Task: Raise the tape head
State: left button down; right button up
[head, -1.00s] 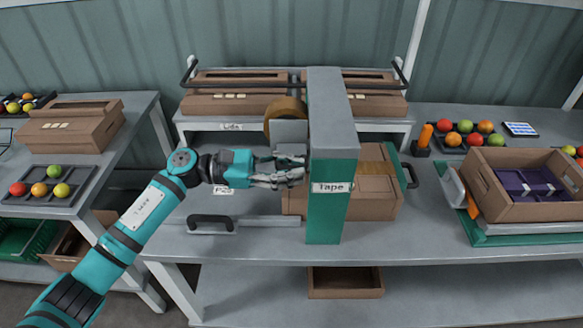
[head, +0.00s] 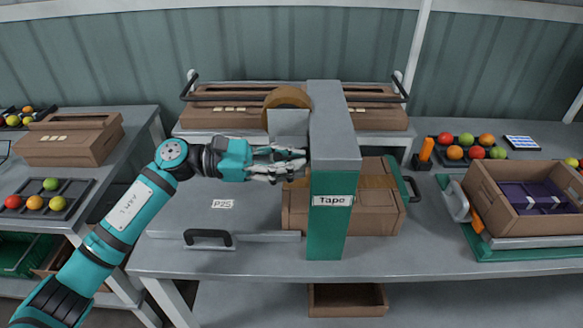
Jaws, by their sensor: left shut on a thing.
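The tape head, with a brown tape roll (head: 287,97) above a grey plate (head: 288,122), is on the left side of the grey and green post labelled Tape (head: 331,200). My left gripper (head: 289,165) is below the plate, beside the post. Its fingers are shut on a part of the tape head, which they and the post hide. A closed carton (head: 378,205) with brown tape on top stands on the bench under the head, partly behind the post. My right gripper is not in view.
Cartons (head: 225,117) fill a rack behind the bench. An open carton (head: 480,205) with a purple insert stands at right, near a tray of tomatoes (head: 464,146). A black handle (head: 208,239) is at the bench's left front. The bench front is mostly clear.

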pick_arm(q)
jog(key=shift+r, duration=0.4)
jog(key=c, duration=1.5)
grip_release()
jog(key=shift+w, duration=0.1)
jog(key=shift+c, duration=0.2)
jog(key=o, duration=0.3)
jog(key=shift+w+d, duration=0.1)
jog(key=shift+a+f, duration=0.1)
jog(key=shift+a, duration=0.25)
jog(key=a, duration=1.1)
jog(key=shift+a+f, duration=0.2)
jog(key=shift+a, duration=0.05)
jog(key=shift+f, duration=0.1)
